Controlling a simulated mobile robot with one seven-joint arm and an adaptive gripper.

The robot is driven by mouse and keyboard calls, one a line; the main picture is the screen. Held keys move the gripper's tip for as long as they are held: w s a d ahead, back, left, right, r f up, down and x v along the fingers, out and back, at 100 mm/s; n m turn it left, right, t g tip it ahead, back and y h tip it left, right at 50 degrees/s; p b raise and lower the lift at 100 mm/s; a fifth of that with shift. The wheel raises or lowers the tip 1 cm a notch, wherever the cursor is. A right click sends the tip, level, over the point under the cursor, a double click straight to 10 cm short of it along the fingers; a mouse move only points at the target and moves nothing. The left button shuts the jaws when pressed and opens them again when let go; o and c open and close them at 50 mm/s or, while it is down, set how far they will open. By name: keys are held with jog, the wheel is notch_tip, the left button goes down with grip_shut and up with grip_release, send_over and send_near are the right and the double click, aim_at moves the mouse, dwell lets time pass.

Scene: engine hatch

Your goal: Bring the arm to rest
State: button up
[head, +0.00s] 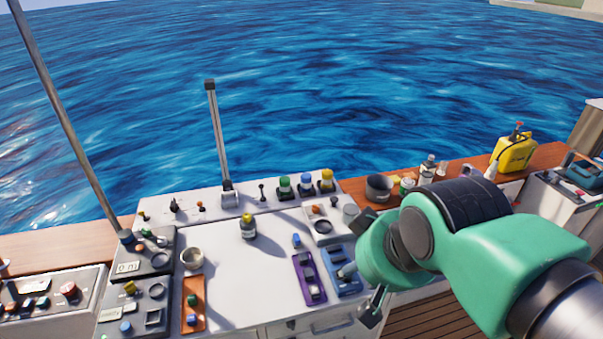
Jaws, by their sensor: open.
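My arm (470,240), green with dark joints, reaches in from the lower right and is bent over the right end of the white worktop. My gripper (372,305) shows only in part, below the wrist, in front of the worktop's front edge. Its visible finger points down and is apart from any object. The rest of the gripper is hidden behind the wrist. Nothing is seen held in it.
The white worktop (240,275) carries a yellow-capped bottle (248,227), a bowl (191,258), a purple tray (309,279), a blue tray (340,270) and an orange tray (193,303). A tall lever (217,135) rises behind. A yellow canister (515,152) stands at right.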

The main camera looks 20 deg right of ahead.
notch_tip(320, 180, down, 7)
jog(key=b, duration=0.7)
jog(key=shift+f, duration=0.15)
dwell(0.8)
